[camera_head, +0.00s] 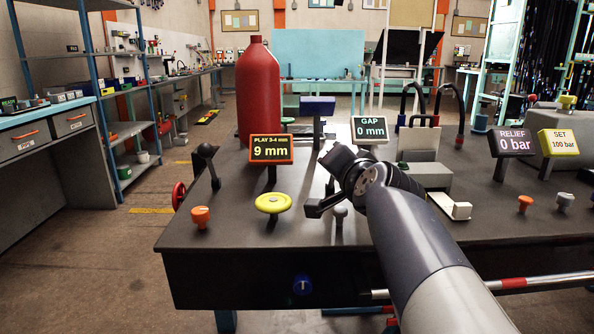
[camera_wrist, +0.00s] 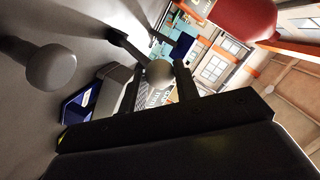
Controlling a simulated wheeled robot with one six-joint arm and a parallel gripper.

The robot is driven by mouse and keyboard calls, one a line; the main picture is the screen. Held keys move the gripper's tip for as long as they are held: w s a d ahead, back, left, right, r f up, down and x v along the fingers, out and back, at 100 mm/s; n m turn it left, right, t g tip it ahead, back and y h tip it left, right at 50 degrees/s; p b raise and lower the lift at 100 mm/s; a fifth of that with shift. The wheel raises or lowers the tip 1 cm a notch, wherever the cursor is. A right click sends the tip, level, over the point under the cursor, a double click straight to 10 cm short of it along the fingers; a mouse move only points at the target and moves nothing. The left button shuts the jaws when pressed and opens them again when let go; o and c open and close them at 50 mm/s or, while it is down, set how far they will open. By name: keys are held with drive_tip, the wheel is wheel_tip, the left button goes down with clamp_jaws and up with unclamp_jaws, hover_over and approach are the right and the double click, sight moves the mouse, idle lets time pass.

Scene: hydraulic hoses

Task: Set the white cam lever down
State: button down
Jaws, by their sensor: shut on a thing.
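My gripper (camera_wrist: 158,84) is shut on a pale round knob (camera_wrist: 158,70), which sits between its two dark fingers in the wrist view. A dark arm (camera_wrist: 130,46) runs from the knob up and left. The knob looks pale grey to beige; I cannot tell if it belongs to the white cam lever. In the head view my gripper (camera_head: 322,202) is low over the bench's front middle, and its fingertips and hold are hard to make out.
A grey knob (camera_head: 340,213) stands just below my gripper. A yellow handwheel (camera_head: 273,203) and an orange knob (camera_head: 200,216) are to its left. A sign reading 9 mm (camera_head: 270,149) and a 0 mm sign (camera_head: 370,129) stand behind. A red cylinder (camera_head: 258,95) is at the back.

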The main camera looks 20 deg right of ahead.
drive_tip(key=c, duration=1.1)
unclamp_jaws()
drive_tip(key=shift+o, duration=0.2)
